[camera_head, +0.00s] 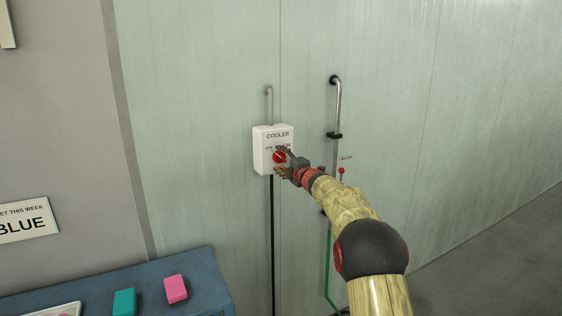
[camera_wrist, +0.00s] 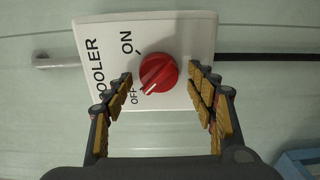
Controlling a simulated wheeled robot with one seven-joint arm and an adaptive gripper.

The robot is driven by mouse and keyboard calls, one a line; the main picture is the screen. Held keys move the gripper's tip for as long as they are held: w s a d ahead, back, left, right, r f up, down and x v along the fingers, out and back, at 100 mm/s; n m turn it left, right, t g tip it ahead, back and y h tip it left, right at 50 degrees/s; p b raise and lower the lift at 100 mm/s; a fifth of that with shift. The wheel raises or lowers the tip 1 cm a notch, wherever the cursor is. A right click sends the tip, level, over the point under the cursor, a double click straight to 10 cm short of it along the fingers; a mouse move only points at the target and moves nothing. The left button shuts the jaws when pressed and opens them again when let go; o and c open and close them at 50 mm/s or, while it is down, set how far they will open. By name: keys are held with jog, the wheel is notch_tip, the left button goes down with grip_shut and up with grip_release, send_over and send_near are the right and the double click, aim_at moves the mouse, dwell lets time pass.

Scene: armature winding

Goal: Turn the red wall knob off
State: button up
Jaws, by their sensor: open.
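The red knob (camera_head: 279,157) is on a white box labelled COOLER (camera_head: 264,139) on the pale green wall. In the wrist view the knob (camera_wrist: 158,72) is round, and its white mark points to the lower left, toward the OFF side and away from ON. I cannot tell whether it lines up exactly with OFF. My gripper (camera_wrist: 161,80) is open, with one padded finger on each side of the knob. Gaps show between the fingers and the knob in this view. In the head view my gripper (camera_head: 285,161) is at the box and partly covers its lower right.
A metal pipe (camera_head: 338,105) with a red-topped valve (camera_head: 341,171) runs to the right of the box. A black cable (camera_head: 272,240) hangs below it. A blue table (camera_head: 205,285) holds a pink block (camera_head: 175,289) and a teal block (camera_head: 124,302) at lower left.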

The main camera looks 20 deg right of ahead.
jog(key=s, duration=1.2)
jog(key=shift+d, duration=0.2)
